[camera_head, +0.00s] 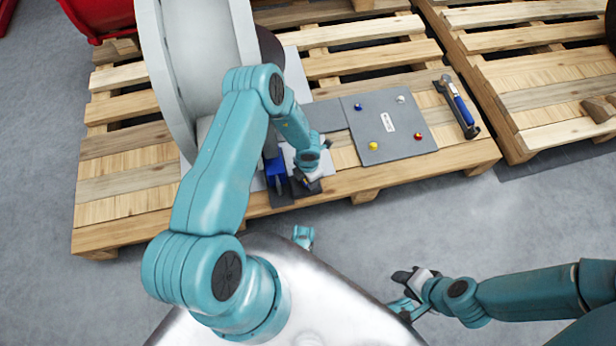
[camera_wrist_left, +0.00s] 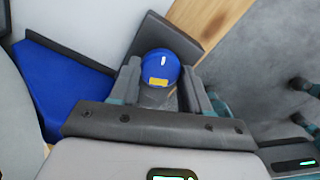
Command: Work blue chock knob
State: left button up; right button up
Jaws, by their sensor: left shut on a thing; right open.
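The blue knob (camera_wrist_left: 159,68) is round, with a white mark and a yellow label on its face. In the left wrist view it sits between the two fingers of my left gripper (camera_wrist_left: 160,92), which is shut on it. In the head view my left gripper (camera_head: 310,176) is down at the front edge of the pallet, beside a blue block (camera_head: 276,172); the knob is hidden there by the gripper and arm. The blue block also shows at the left of the wrist view (camera_wrist_left: 62,88). My right gripper (camera_head: 408,290) is open and empty, low at the front, away from the pallet.
A grey panel (camera_head: 405,112) with several coloured buttons lies on the wooden pallet (camera_head: 130,190). A blue-handled tool (camera_head: 460,108) lies right of it. A large grey curved body (camera_head: 185,60) stands behind my left arm. A second pallet (camera_head: 530,90) is at right. Floor between is clear.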

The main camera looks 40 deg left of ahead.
pick_arm(q)
jog(key=m, duration=0.4)
jog(key=shift+w+m, duration=0.15)
jog(key=shift+m, duration=0.15)
jog(key=m, duration=1)
jog(key=shift+w+m, duration=0.1)
jog(key=shift+m, duration=0.3)
jog(key=m, duration=0.4)
jog(key=shift+m, duration=0.4)
jog(key=o, duration=1.1)
jog(key=shift+c, duration=0.2)
